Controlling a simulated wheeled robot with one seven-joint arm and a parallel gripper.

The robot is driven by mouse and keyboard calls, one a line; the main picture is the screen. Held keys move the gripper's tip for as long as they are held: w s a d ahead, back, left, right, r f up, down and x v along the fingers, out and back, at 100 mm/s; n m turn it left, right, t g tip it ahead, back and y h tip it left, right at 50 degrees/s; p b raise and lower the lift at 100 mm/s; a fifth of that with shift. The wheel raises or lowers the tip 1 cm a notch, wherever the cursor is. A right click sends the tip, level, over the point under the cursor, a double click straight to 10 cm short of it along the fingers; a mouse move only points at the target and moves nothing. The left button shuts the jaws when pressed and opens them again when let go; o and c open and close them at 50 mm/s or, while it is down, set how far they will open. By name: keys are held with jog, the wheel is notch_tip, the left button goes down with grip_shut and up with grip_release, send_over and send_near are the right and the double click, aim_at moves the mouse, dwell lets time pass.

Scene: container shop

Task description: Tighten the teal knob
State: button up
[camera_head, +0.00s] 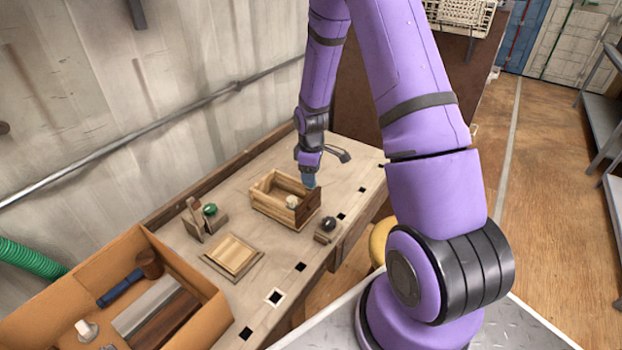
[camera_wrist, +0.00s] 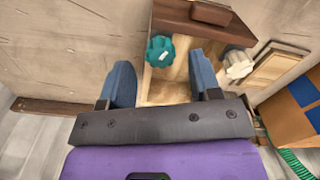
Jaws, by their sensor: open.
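The teal knob (camera_wrist: 160,50) is in the upper middle of the wrist view, on the wooden box (camera_wrist: 163,90). My gripper (camera_wrist: 161,60) is open, with one blue finger on each side of the knob in the picture and gaps to both. I cannot tell whether the fingertips reach the knob's depth. In the head view my gripper (camera_head: 309,181) is above the right end of the wooden box (camera_head: 262,204). The teal knob is hidden there.
A white knob (camera_wrist: 239,65) is on the box, right of my fingers. On the bench stand a wooden bracket with a green knob (camera_head: 210,209), a black knob (camera_head: 329,223) on a small block and a square wooden panel (camera_head: 233,255). An orange tool tray (camera_head: 190,275) is at front left.

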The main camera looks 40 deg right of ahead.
jog(key=shift+f, duration=1.2)
jog(key=shift+c, duration=0.2)
jog(key=c, duration=0.9)
